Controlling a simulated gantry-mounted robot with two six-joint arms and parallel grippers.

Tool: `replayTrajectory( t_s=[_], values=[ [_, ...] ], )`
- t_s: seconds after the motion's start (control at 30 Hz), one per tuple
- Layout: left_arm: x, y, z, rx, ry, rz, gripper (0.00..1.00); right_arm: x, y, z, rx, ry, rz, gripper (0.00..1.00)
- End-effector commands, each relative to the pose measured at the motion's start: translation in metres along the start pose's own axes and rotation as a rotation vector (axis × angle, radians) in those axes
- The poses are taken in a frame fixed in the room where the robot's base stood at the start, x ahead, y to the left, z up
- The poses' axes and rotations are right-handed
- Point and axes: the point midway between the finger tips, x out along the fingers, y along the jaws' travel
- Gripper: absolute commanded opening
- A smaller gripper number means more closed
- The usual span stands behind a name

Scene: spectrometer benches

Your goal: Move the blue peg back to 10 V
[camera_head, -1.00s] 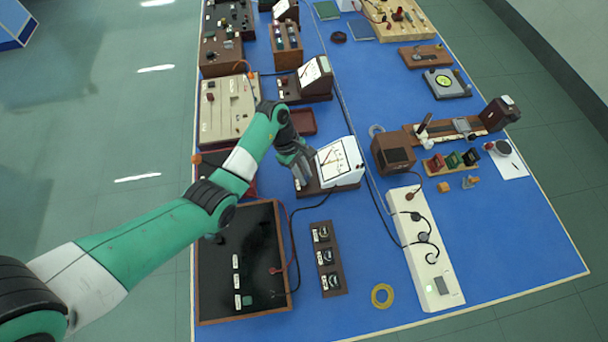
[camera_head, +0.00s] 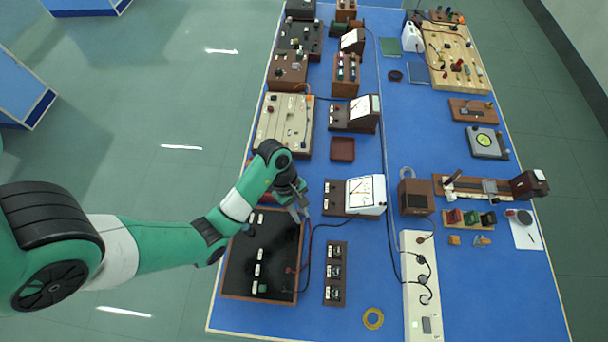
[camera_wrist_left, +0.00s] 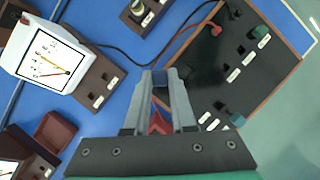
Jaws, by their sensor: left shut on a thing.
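The blue peg (camera_wrist_left: 160,78) shows as a small dark blue piece between my left gripper's fingertips (camera_wrist_left: 160,82) in the left wrist view. My left gripper (camera_head: 300,212) is shut on it, above the upper right corner of the black board in the head view. The black board (camera_head: 238,272) has a wooden rim and a row of white labels, too small to read. It also shows in the wrist view (camera_wrist_left: 195,72). A green peg (camera_head: 262,288) and a red plug (camera_head: 290,270) are on the board. I cannot tell which label is 10 V. My right gripper is out of view.
A white-faced meter (camera_head: 366,192) stands just right of my gripper. A dark strip with several fittings (camera_head: 335,273) lies right of the board. Black and red wires run between them. A red tray (camera_head: 342,149) stands farther back. Blue table lies clear around the yellow ring (camera_head: 373,318).

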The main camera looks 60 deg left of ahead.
Motion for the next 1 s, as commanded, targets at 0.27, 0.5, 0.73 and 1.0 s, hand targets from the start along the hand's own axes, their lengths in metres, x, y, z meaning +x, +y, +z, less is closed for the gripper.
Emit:
replayTrajectory(
  t_s=[0.27, 0.5, 0.73, 1.0],
  values=[
    [-0.014, 0.000, 0.006, 0.000, 0.000, -0.001, 0.00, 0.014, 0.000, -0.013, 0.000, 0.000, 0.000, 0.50],
    [-0.025, 0.000, 0.010, -0.001, 0.000, 0.000, 0.00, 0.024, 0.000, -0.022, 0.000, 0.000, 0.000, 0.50],
    [-0.027, 0.001, 0.011, -0.001, 0.000, 0.000, 0.00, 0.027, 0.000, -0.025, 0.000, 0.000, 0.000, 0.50],
    [-0.024, 0.019, 0.008, -0.156, 0.002, 0.079, 0.00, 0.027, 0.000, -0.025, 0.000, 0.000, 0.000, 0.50]
  ],
)
